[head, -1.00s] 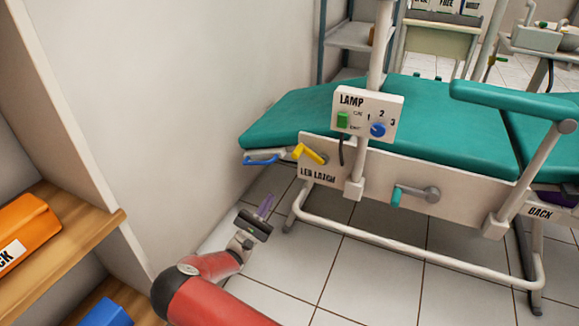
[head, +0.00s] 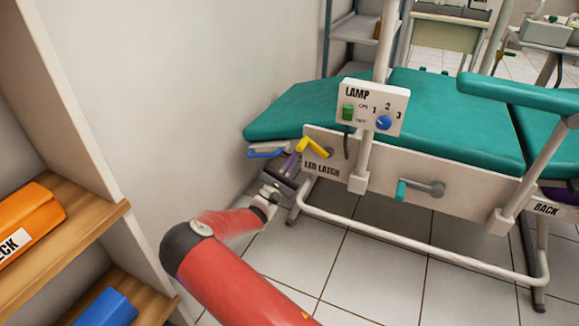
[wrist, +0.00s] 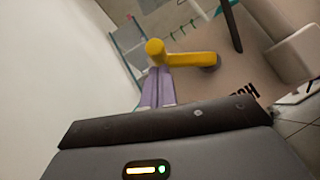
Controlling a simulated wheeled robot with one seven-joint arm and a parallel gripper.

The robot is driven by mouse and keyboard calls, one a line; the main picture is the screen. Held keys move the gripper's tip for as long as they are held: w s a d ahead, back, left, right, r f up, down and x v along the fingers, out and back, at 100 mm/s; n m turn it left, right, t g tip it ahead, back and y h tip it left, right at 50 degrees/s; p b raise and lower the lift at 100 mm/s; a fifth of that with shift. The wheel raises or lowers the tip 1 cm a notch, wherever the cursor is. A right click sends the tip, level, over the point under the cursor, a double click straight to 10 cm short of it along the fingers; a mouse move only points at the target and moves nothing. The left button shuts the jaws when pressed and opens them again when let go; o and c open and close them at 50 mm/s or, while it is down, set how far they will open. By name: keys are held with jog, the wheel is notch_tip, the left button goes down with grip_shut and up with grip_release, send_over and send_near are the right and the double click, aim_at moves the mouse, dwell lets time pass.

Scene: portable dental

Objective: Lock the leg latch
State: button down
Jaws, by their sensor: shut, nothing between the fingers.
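The leg latch is a yellow bent lever (head: 314,146) on the side panel of the green dental chair, above the printed words "LEG LATCH". In the wrist view the yellow lever (wrist: 183,57) runs from a round knob end at left to a grey pivot at right. My gripper (head: 291,164) is at the lever's lower left, its purple fingers pointing up toward it. In the wrist view the fingers of my gripper (wrist: 158,88) are together and empty, their tips overlapping the lever's knob end. I cannot tell whether they touch it.
A blue handle (head: 266,154) sticks out left of the latch. The lamp box (head: 372,107) on its post and a teal-handled crank (head: 420,189) are to the right. A wooden shelf (head: 90,232) with orange and blue cases stands at left. A white wall is close behind my gripper.

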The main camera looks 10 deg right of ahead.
aim_at(297, 147)
jog(key=shift+r, duration=0.15)
dwell(0.3)
